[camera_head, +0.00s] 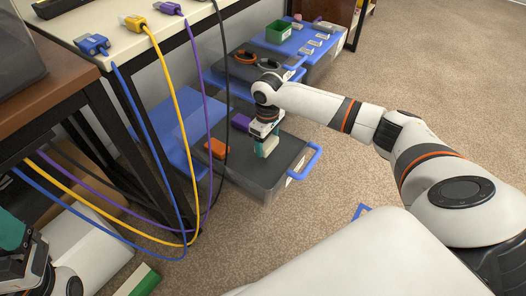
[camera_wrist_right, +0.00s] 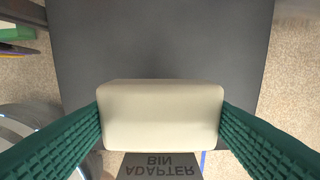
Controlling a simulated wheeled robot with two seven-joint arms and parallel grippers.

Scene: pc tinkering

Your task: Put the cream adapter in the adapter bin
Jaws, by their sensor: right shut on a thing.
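My right gripper (camera_head: 266,146) is over the grey adapter bin (camera_head: 243,184), near its right end with the blue handle. In the right wrist view its green ribbed fingers are shut on the cream adapter (camera_wrist_right: 160,117), a pale rounded block held between both fingertips. The label "ADAPTER BIN" (camera_wrist_right: 158,169) shows below the adapter in that view. Whether the adapter touches the bin floor, I cannot tell. An orange adapter (camera_head: 216,148) and a purple adapter (camera_head: 241,121) are in the bin. My left gripper (camera_head: 14,236) is partly cut off at the lower left edge; its opening is unclear.
A desk (camera_head: 110,30) at the left carries blue, yellow and purple plugs (camera_head: 135,22) whose cables hang in loops beside the bin. Behind stand another bin with coiled cables (camera_head: 245,57) and a blue-topped one with a green box (camera_head: 280,32). Carpet at right is clear.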

